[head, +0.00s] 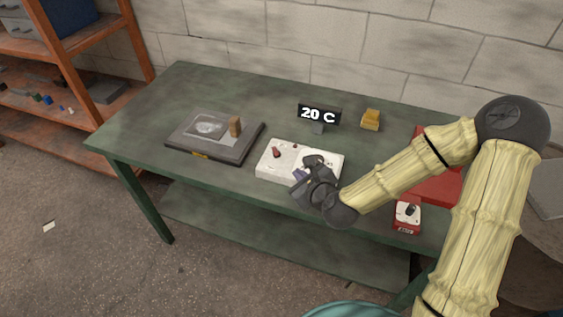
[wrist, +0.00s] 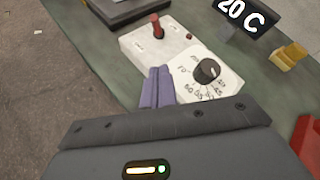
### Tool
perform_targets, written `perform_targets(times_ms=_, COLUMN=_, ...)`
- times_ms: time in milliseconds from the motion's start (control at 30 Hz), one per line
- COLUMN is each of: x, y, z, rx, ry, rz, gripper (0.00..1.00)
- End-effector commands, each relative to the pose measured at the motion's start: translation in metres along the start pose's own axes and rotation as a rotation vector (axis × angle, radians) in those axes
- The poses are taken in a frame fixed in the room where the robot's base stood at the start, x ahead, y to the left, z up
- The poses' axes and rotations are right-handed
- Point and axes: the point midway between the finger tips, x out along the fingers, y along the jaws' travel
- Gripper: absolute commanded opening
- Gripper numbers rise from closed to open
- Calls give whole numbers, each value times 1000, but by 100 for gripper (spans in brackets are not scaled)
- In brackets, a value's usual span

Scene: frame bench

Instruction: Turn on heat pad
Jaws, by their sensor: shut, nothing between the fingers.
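A black display (head: 319,114) behind the box reads 20 C. My gripper (head: 299,175) is shut and empty over the front of the box. In the wrist view its purple fingertips (wrist: 158,75) are between lever and dial; contact is unclear.
A yellow block (head: 370,120) stands at the back of the bench (head: 185,85). A red object (head: 435,185) lies on the right, partly behind my arm. A small red-and-white box with a black switch (head: 407,216) is at the front right. An orange shelf (head: 95,45) stands at left.

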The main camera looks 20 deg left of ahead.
Motion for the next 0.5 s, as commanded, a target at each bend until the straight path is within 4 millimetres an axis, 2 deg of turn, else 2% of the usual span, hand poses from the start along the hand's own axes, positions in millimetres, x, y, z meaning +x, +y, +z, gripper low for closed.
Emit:
perform_targets(times_ms=433, x=76, y=0, z=2, rx=0, ry=0, rz=0, gripper=0)
perform_targets(times_ms=500, x=82, y=-1, z=14, rx=-2, ry=-3, rz=0, gripper=0)
